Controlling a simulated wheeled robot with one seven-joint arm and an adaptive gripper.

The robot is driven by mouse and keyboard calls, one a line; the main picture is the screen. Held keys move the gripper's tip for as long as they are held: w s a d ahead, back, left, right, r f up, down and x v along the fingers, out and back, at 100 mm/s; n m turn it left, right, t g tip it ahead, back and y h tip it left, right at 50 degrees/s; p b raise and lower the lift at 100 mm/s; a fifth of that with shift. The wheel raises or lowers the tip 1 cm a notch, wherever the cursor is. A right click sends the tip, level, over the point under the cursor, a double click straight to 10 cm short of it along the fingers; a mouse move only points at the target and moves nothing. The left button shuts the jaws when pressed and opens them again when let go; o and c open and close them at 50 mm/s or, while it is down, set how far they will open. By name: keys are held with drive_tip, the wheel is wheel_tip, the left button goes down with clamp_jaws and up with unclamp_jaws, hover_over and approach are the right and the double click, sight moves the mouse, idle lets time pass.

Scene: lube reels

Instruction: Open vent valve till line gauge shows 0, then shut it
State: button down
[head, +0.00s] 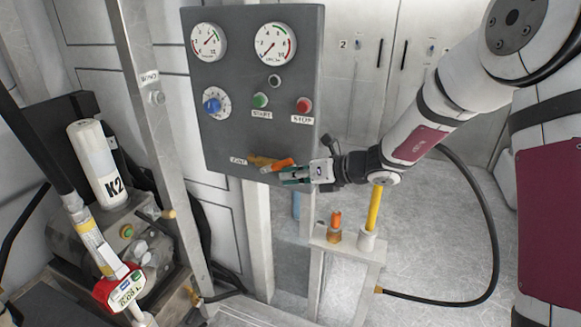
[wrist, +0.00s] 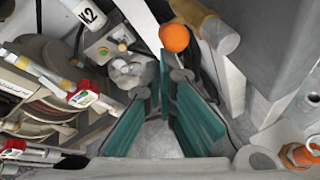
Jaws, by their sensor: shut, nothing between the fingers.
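The vent valve's orange lever (head: 280,165) sticks out to the right from a brass body (head: 259,160) at the bottom of the grey panel (head: 235,125). In the wrist view the lever's round orange end (wrist: 174,38) shows just beyond my fingertips, with the brass body (wrist: 218,38) to its right. My gripper (head: 283,176) is shut and empty, just below and beside the lever; whether it touches is unclear. The left gauge (head: 208,42) has its needle toward the upper right. The right gauge (head: 274,43) has its needle toward the lower left. Their labels are too small to read surely.
The panel carries a blue knob (head: 212,105), a green START button (head: 260,100) and a red STOP button (head: 304,105). A metal post (head: 150,110) and hose reel gear stand left. A small stand (head: 350,245) with an orange-topped fitting (head: 336,221) is below my gripper.

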sight(285, 165)
drive_tip(key=shift+a+r+g+h+p, duration=0.3)
drive_tip(key=shift+r+h+p, duration=0.45)
drive_tip(key=shift+p, duration=1.25)
drive_tip(key=shift+a+r+g+h+p, duration=0.3)
drive_tip(key=shift+r+h+p, duration=0.45)
drive_tip(key=shift+p, duration=1.25)
drive_tip(key=shift+w+a+r+n+g+h+p, duration=0.1)
drive_tip(key=shift+w+a+r+g+h+p, duration=0.35)
drive_tip(key=shift+a+h+p, duration=0.3)
drive_tip(key=shift+w+a+r+n+g+h+p, duration=0.1)
drive_tip(key=shift+w+a+r+g+h+p, duration=0.1)
drive_tip(key=shift+a+r+h+p, duration=0.5)
drive_tip(key=shift+w+a+r+n+g+h+p, duration=0.1)
drive_tip(key=shift+w+a+r+g+h+p, duration=0.25)
drive_tip(key=shift+a+h+p, duration=0.4)
drive_tip(key=shift+d+r, duration=0.1)
drive_tip(key=shift+r, duration=0.1)
